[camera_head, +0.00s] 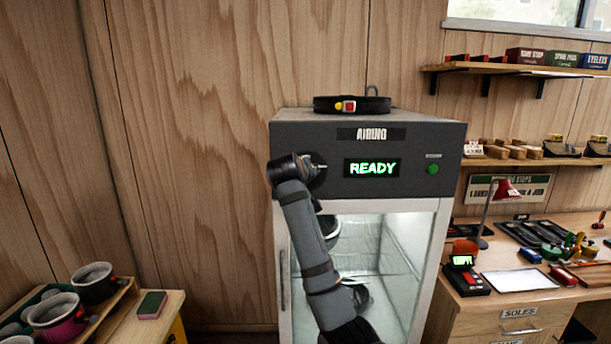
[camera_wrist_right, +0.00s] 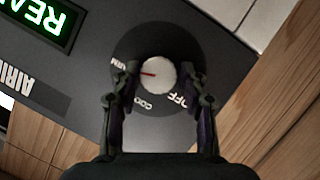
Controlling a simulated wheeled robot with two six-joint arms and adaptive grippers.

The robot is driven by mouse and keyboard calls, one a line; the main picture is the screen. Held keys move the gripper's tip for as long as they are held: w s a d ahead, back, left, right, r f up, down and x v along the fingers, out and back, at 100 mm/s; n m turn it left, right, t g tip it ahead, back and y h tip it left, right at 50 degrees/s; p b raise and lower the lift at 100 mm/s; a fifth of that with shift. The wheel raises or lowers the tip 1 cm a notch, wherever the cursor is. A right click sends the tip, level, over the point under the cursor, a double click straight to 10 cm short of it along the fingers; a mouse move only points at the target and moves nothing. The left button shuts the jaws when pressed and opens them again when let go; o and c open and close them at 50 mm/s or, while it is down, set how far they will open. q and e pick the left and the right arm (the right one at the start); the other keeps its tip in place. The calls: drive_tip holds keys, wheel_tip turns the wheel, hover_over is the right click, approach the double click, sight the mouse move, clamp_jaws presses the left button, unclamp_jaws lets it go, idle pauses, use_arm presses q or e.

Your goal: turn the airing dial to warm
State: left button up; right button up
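The airing dial (camera_wrist_right: 158,76) is a round white knob with a red pointer line, on a dark round plate in the right wrist view. Its line points left in that picture, close to the partly hidden WARM label (camera_wrist_right: 118,63). COOL and OFF are printed below and to the lower right. My right gripper (camera_wrist_right: 162,72) has its fingers apart, one on each side of the knob, with small gaps visible. In the head view my right gripper (camera_head: 318,168) is at the left of the airing cabinet's panel (camera_head: 420,140) and hides the dial. My left gripper is not in view.
The cabinet display (camera_head: 372,168) reads READY, with a green button (camera_head: 433,169) beside it. A glass door (camera_head: 375,245) is below. A workbench with a red lamp (camera_head: 508,190) stands right, and a shelf of pots (camera_head: 95,283) left.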

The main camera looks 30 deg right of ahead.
drive_tip(key=shift+o, duration=1.3)
drive_tip(key=shift+r, duration=0.1)
drive_tip(key=v, duration=1.2)
